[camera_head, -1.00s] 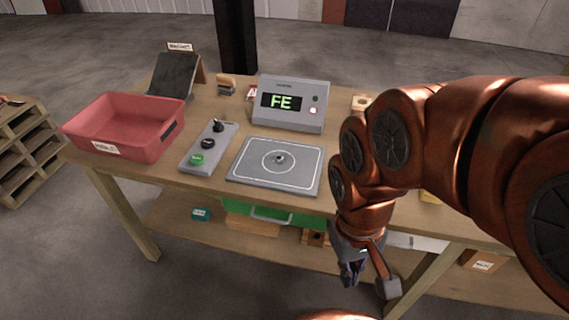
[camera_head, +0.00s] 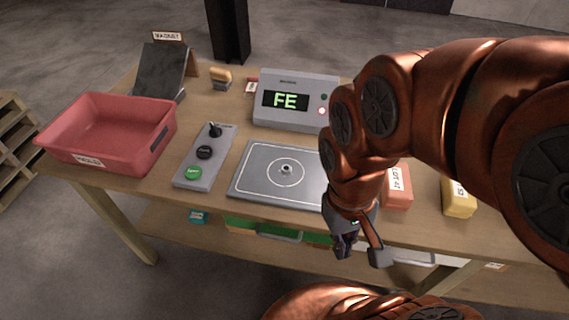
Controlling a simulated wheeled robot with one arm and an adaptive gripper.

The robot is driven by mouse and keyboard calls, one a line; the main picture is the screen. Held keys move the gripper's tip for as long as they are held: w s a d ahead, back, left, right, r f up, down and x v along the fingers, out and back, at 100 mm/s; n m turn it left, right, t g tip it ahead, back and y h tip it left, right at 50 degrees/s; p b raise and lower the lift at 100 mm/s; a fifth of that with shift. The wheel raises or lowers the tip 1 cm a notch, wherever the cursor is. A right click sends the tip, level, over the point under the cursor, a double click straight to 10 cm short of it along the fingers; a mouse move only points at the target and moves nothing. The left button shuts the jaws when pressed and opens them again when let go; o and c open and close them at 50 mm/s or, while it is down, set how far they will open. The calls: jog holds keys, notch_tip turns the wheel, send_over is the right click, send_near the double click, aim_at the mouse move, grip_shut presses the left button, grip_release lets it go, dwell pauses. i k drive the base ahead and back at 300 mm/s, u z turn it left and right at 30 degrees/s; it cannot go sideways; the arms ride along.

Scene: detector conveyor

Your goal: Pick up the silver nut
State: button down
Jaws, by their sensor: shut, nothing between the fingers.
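A small silver nut (camera_head: 286,168) lies at the middle of the ringed grey detector plate (camera_head: 250,190) on the workbench. My gripper (camera_head: 345,250) hangs in front of the bench's front edge, to the right of and nearer than the plate. It points down, is shut and empty, and is well apart from the nut. My arm covers the plate's right side.
The detector box (camera_head: 295,98) behind the plate reads "FE". A control panel (camera_head: 203,158) with buttons and a lever stands left of the plate, and a red bin (camera_head: 107,132) farther left. An orange box (camera_head: 397,190) and a yellow box (camera_head: 459,199) are at right.

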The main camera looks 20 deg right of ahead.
aim_at(286, 170)
jog(key=u, duration=1.75)
jog(key=i, duration=1.75)
jog(key=z, duration=2.7)
